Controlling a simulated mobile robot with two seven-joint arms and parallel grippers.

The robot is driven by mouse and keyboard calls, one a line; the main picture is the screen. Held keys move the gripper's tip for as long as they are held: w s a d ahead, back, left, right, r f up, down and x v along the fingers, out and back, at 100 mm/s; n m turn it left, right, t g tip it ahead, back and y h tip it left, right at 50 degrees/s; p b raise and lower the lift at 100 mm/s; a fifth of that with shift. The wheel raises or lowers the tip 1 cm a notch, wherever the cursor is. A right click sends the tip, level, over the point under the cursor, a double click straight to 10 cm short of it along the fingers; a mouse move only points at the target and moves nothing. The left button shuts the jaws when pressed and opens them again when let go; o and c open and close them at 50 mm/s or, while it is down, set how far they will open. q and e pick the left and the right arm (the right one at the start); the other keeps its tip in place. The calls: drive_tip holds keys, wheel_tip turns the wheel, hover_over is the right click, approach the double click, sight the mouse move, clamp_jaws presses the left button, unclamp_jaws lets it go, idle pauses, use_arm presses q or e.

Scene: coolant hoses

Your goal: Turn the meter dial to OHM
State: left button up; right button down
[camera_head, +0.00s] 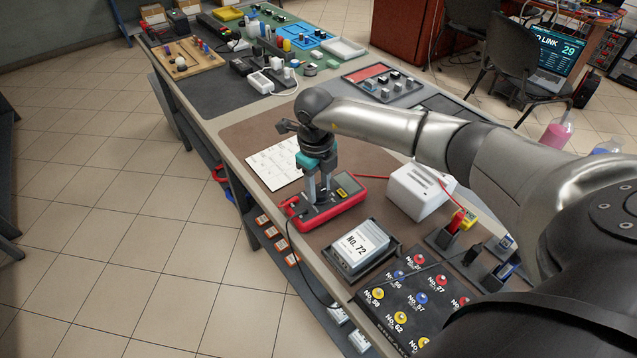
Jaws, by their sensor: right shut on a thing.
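A red and black handheld meter (345,204) lies on the brown mat of the long workbench, with its small screen facing up. My right arm comes in from the right, and my right gripper (318,198) points straight down over the left part of the meter. Its fingers are shut on the meter's dial, which is mostly hidden between and under them. I cannot read the dial's setting or its markings. My left gripper is not in view.
A grey device marked No. 72 (361,246) and a white box (417,192) stand close to the meter. A black panel with coloured knobs (408,300) is nearer. A white printed sheet (274,165) lies behind the meter. Leads run beside it.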

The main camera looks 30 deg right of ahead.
drive_tip(key=shift+m+p, duration=0.4)
drive_tip(key=shift+m, duration=1.2)
drive_tip(key=shift+c, duration=2)
unclamp_jaws()
drive_tip(key=shift+r, duration=0.1)
wheel_tip(320, 180, up, 15)
drive_tip(key=p, duration=0.1)
drive_tip(key=shift+a+p, duration=0.3)
drive_tip(key=shift+p, duration=0.1)
